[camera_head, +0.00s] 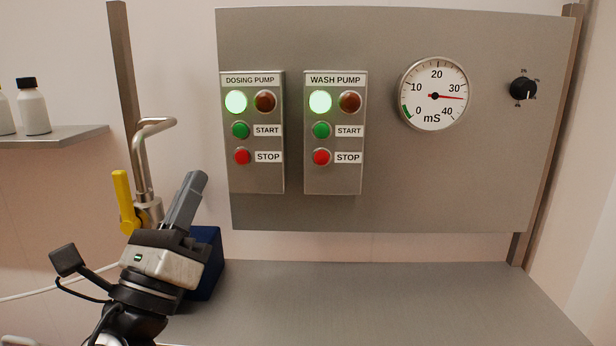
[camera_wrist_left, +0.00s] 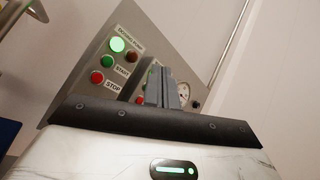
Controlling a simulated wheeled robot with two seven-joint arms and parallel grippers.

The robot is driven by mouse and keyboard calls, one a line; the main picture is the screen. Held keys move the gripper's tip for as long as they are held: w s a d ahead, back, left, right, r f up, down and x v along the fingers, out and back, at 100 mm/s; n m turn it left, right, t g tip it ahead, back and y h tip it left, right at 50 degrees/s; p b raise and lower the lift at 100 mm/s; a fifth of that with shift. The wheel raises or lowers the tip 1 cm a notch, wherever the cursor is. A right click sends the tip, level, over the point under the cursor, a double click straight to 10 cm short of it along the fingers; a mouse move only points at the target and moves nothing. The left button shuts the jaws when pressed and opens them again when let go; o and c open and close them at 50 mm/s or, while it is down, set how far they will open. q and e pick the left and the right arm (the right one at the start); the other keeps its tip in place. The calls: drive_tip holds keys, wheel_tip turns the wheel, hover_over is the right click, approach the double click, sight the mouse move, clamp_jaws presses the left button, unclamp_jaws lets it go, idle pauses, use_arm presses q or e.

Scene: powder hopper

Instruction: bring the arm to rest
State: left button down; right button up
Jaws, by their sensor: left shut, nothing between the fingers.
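My left gripper (camera_head: 192,184) is raised at the lower left of the head view, in front of the blue box and below the panel's left edge. Its grey fingers are together with nothing between them. In the left wrist view the shut fingers (camera_wrist_left: 162,88) point up toward the panel and cover part of the wash pump box. The gripper touches nothing that I can see. My right gripper is in neither view.
A grey panel (camera_head: 420,185) carries the dosing pump box (camera_head: 256,182) and wash pump box (camera_head: 333,182), both with green lamps lit. A gauge (camera_head: 434,94) and black knob (camera_head: 523,89) are at right. A yellow-handled tap (camera_head: 123,200) and blue box (camera_head: 208,262) stand near my arm.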

use_arm(q)
wheel_tip(320, 180, down, 22)
drive_tip(key=w+a+n+g+y, duration=0.2)
drive_tip(key=n+g+y, duration=0.35)
drive_tip(key=n, duration=1.05)
drive_tip(key=s+f+n+g, duration=0.4)
drive_tip(key=s+f+n, duration=0.4)
drive_tip(key=f, duration=0.4)
drive_tip(key=s+d+f+n+g, duration=0.1)
drive_tip(key=s+f+n+g, duration=0.4)
drive_tip(key=s+f+n, duration=0.3)
wheel_tip(320, 180, down, 4)
drive_tip(key=shift+s+d+r, duration=0.1)
drive_tip(key=shift+s+d, duration=0.2)
drive_tip(key=shift+s, duration=0.1)
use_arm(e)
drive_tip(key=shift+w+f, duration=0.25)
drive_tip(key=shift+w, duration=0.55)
use_arm(q)
drive_tip(key=shift+h, duration=0.25)
